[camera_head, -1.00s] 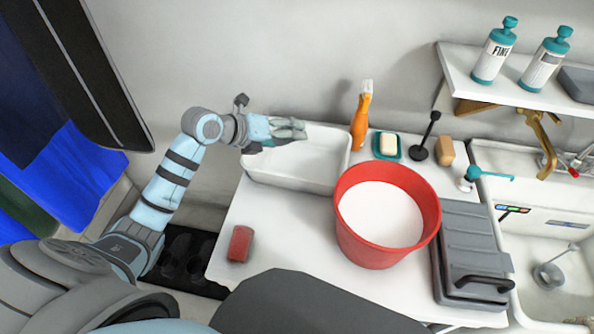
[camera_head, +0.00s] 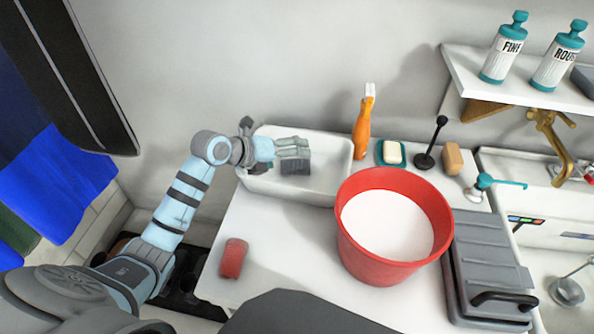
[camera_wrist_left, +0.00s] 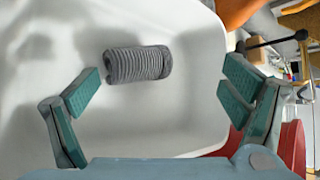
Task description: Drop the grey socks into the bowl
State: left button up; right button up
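The grey socks (camera_head: 295,168), a ribbed grey roll, lie within the outline of the white rectangular basin (camera_head: 325,187). The wrist view shows the same socks (camera_wrist_left: 138,65) against the white basin (camera_wrist_left: 190,125), just beyond my fingertips. I cannot tell whether they rest on its floor. My left gripper (camera_head: 292,146) is above the basin; in the wrist view its fingers (camera_wrist_left: 158,86) are spread wide with nothing between them. My right gripper is out of view. No other bowl is clear; a red round tub (camera_head: 370,255) with a white inside stands right of the basin.
A red cylinder (camera_head: 233,258) stands front left. A grey case (camera_head: 482,265) lies right of the tub.

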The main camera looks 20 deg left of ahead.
pick_arm(q)
jog(key=v, duration=0.7)
dwell(0.3)
jog(key=shift+s+a+r, duration=0.1)
jog(key=shift+s, duration=0.1)
